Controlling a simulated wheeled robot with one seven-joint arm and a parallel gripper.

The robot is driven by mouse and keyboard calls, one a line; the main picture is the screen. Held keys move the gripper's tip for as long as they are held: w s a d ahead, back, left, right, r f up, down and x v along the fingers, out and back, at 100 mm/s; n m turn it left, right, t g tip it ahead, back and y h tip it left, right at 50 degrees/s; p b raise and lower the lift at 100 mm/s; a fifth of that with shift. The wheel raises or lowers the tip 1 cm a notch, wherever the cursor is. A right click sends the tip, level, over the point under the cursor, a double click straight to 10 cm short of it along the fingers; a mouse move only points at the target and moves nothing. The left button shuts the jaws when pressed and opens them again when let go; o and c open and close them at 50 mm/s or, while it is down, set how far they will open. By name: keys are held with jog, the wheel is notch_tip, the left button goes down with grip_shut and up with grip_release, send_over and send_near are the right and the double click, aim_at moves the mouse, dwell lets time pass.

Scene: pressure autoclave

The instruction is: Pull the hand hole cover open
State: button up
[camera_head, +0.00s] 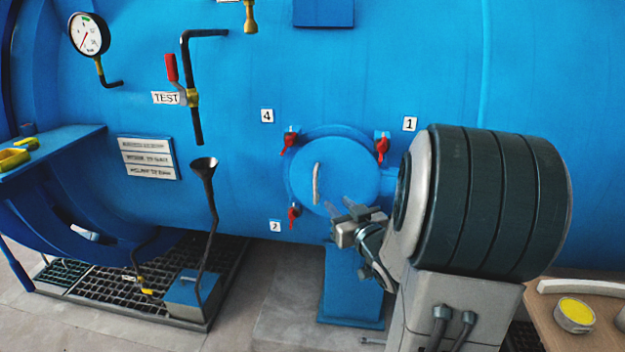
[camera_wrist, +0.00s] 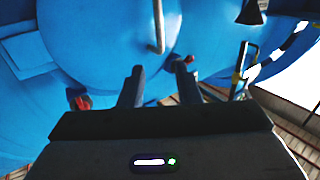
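The hand hole cover (camera_head: 345,172) is a round blue disc on the blue vessel, lying flush in its ring as far as I can see. Its pale curved handle (camera_head: 316,184) stands left of the disc's middle. The handle also shows in the wrist view (camera_wrist: 158,25), beyond the fingertips. My gripper (camera_head: 346,210) is at the cover's lower right, below and right of the handle. In the wrist view my gripper (camera_wrist: 158,70) has its two dark fingers apart, with nothing between them. My arm hides the area right and below the cover.
Red-handled clamps sit around the cover at upper left (camera_head: 289,140), upper right (camera_head: 382,148) and lower left (camera_head: 293,213). A black funnel drain pipe (camera_head: 208,210) stands left. A blue pedestal (camera_head: 350,290) is below. A wooden table (camera_head: 550,318) is at right.

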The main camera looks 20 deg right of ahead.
aim_at(316, 180)
jog(key=w+p, duration=0.2)
jog(key=w, duration=1.1)
jog(key=shift+w, duration=0.4)
grip_shut()
